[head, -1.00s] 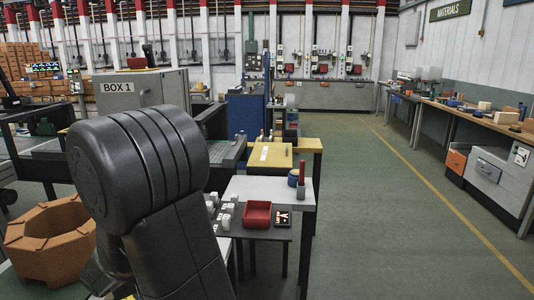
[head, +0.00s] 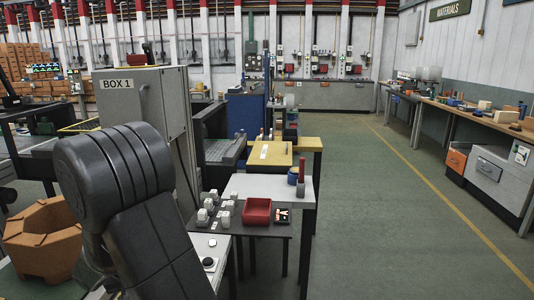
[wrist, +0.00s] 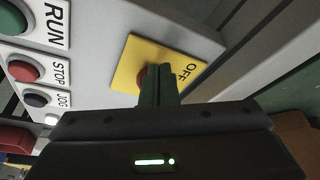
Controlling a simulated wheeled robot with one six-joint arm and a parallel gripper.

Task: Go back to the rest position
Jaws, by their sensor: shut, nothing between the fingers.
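My gripper (wrist: 157,84) shows in the wrist view with its two dark fingers together and nothing between them. The fingertips overlap a red knob (wrist: 142,76) on a yellow plate (wrist: 150,55) marked OFF; I cannot tell whether they touch it. In the head view my own arm fills the lower left, and my gripper is not visible there.
The wrist view shows RUN (wrist: 14,18), STOP (wrist: 22,70) and JOG (wrist: 36,99) buttons on a pale panel. In the head view are a BOX 1 cabinet (head: 150,100), an orange octagonal bin (head: 45,240) and a red tray (head: 257,212). The right-hand floor is clear.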

